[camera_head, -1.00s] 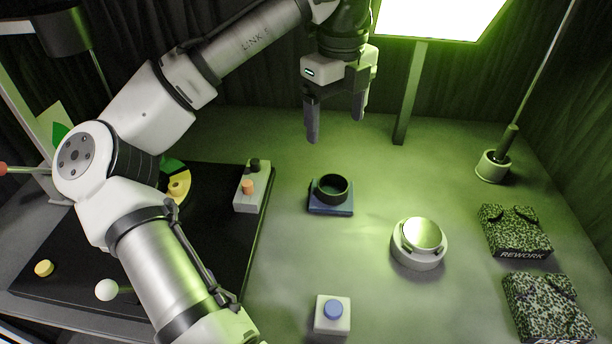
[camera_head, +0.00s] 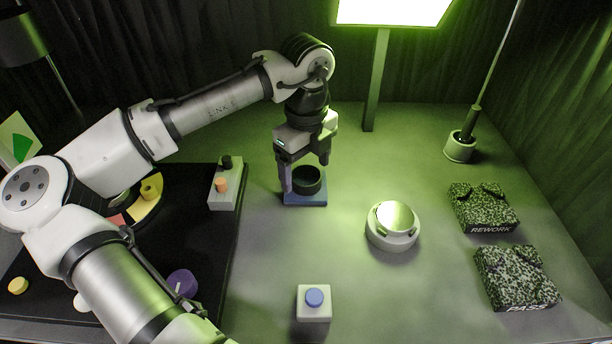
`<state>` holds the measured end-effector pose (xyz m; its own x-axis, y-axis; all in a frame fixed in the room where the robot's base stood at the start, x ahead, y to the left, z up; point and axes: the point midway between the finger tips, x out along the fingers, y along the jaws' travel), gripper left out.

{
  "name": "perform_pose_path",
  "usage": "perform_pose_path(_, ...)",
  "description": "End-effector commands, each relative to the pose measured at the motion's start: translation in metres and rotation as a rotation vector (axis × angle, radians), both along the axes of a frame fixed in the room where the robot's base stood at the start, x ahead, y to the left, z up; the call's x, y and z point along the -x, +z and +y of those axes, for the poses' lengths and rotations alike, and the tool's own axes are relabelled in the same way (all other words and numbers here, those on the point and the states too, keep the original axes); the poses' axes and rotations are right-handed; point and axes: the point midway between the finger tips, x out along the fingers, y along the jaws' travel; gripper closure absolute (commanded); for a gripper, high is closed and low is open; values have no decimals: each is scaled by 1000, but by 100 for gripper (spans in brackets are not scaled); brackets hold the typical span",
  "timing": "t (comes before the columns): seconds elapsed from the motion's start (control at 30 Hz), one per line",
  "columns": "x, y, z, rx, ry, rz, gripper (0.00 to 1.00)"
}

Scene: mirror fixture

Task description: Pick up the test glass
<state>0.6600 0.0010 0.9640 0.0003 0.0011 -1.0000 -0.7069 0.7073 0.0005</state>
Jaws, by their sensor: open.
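A black-rimmed round piece (camera_head: 308,184), which I take to be the test glass, sits on a blue square base (camera_head: 305,203) near the middle of the table. Its inside looks dark, and I cannot see any glass clearly. My gripper (camera_head: 306,176) is low over it, pointing down, with its jaws open. One finger is at the ring's left side and the other at its upper right. I cannot tell whether either finger touches it.
A white round fixture with a mirror top (camera_head: 394,222) stands to the right. A white box with a blue button (camera_head: 314,303) is in front. Boxes marked REWORK (camera_head: 483,208) and PASS (camera_head: 516,278) lie at right. A switch block (camera_head: 226,184) stands close on the left.

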Motion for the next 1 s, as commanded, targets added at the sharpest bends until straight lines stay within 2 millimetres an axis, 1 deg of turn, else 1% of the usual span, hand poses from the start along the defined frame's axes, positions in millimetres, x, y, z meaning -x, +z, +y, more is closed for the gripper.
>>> perform_pose_path(0.1, 0, -10, 0, 0, 0, 1, 19)
perform_pose_path(0.33, 0, -12, 0, 1, 0, 0, 19)
perform_pose_path(0.37, 0, -12, 0, 1, 0, 0, 22)
perform_pose_path(0.73, 0, -11, 0, 1, 0, 0, 70)
perform_pose_path(0.77, 0, -11, 0, 1, 0, 0, 72)
perform_pose_path(1.0, 0, -10, 0, 1, 0, 0, 72)
